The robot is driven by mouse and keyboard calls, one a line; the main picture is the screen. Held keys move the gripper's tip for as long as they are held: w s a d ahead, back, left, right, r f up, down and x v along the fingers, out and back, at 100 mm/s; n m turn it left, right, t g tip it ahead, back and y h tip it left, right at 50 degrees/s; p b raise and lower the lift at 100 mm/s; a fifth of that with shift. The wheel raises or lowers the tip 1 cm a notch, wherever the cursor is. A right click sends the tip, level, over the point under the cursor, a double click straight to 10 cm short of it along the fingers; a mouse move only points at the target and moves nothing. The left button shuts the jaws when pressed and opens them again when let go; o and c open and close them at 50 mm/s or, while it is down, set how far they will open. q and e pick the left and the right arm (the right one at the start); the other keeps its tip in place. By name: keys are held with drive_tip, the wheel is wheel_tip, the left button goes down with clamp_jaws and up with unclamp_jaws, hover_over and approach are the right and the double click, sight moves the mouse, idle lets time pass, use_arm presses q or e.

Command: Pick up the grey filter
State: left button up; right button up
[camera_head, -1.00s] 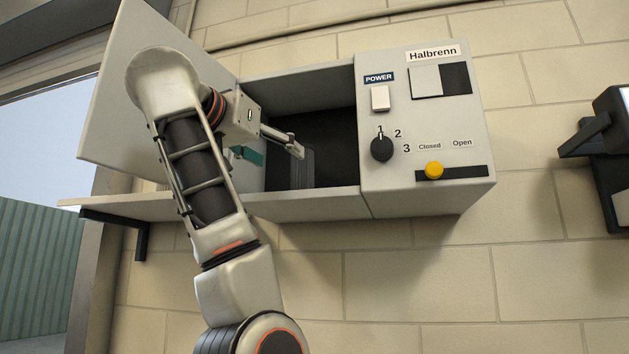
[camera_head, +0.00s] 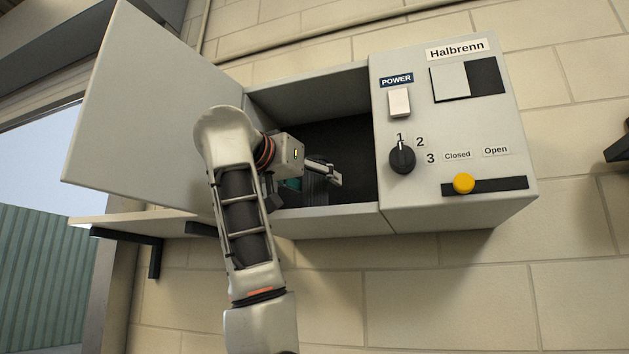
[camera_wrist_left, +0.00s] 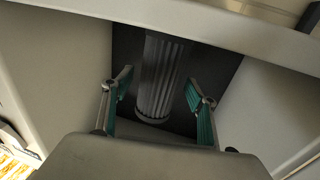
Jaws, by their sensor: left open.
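The grey filter (camera_wrist_left: 163,75) is a ribbed, pleated cylinder standing inside the open compartment of the cabinet (camera_head: 262,105). In the left wrist view it appears between the two fingers, its lower end near the compartment floor. In the head view my left gripper (camera_head: 312,182) reaches into the compartment and largely hides the filter. The gripper is open, with one teal-padded finger on each side of the filter in the wrist view (camera_wrist_left: 158,90). A gap shows between each finger and the filter. My right gripper is not in view.
The cabinet door (camera_head: 150,110) stands open on the left, close to my left arm. A shelf (camera_head: 140,224) lies below it. The right panel has a power switch (camera_head: 399,103), a black dial (camera_head: 402,158) and a yellow slider knob (camera_head: 464,184). The compartment walls leave limited side room.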

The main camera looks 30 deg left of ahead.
use_arm(q)
drive_tip(key=shift+w+d, duration=0.15)
drive_tip(key=shift+w, duration=0.1)
drive_tip(key=c, duration=1.3)
drive_tip(key=shift+r, duration=0.15)
